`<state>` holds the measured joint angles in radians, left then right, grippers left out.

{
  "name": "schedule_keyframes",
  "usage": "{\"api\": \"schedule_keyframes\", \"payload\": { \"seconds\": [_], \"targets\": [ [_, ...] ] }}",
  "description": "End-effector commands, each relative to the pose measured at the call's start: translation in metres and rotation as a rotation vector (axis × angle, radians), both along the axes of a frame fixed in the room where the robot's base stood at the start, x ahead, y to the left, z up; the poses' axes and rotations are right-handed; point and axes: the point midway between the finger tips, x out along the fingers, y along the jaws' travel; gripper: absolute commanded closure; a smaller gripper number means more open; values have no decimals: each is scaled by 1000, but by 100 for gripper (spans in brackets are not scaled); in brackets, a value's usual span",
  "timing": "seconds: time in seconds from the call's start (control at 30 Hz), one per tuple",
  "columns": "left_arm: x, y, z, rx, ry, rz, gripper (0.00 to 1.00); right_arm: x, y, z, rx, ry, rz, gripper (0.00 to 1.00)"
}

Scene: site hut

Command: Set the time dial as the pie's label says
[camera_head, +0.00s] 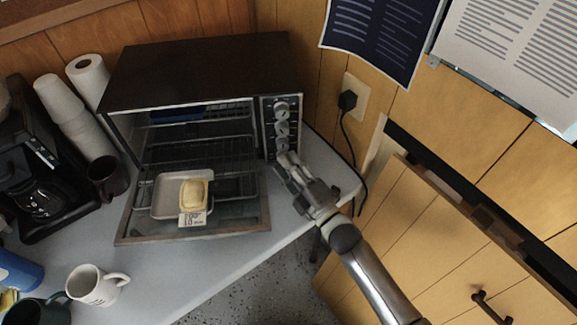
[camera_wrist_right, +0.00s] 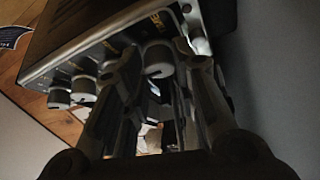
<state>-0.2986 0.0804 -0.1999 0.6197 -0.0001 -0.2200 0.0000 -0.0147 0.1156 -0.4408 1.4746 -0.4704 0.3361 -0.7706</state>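The toaster oven (camera_head: 205,75) stands on the counter with its door (camera_head: 245,222) folded down. Its knobs run down a panel at its right side; the lowest one (camera_wrist_right: 158,62) shows in the right wrist view, partly hidden in the head view. The pie (camera_head: 194,195) sits in a pale tray (camera_head: 166,197) over the open door. Its white label (camera_head: 192,219) faces me; the lower line looks like 10, the rest is too small to read surely. My right gripper (camera_head: 287,165) is at the lowest knob, fingers apart on either side of it. My left gripper is out of view.
A coffee maker (camera_head: 45,185), stacked cups (camera_head: 72,112) and a paper roll (camera_head: 88,78) stand left of the oven. A white mug (camera_head: 93,286) is at the front left. A black plug and cord (camera_head: 347,100) hang right of the oven.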

Motion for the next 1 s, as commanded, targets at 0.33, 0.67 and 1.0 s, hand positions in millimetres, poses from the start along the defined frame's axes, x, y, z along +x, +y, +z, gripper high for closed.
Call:
{"api": "schedule_keyframes", "payload": {
  "seconds": [0.33, 0.67, 1.0],
  "targets": [
    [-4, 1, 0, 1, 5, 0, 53, 0, 0, 0, -1, 0, 0, 65],
    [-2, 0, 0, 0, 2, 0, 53, -33, -24, -7, -3, 3, 0, 65],
    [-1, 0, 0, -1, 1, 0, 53, -83, -59, -14, -1, 3, -1, 65]
  ]
}}
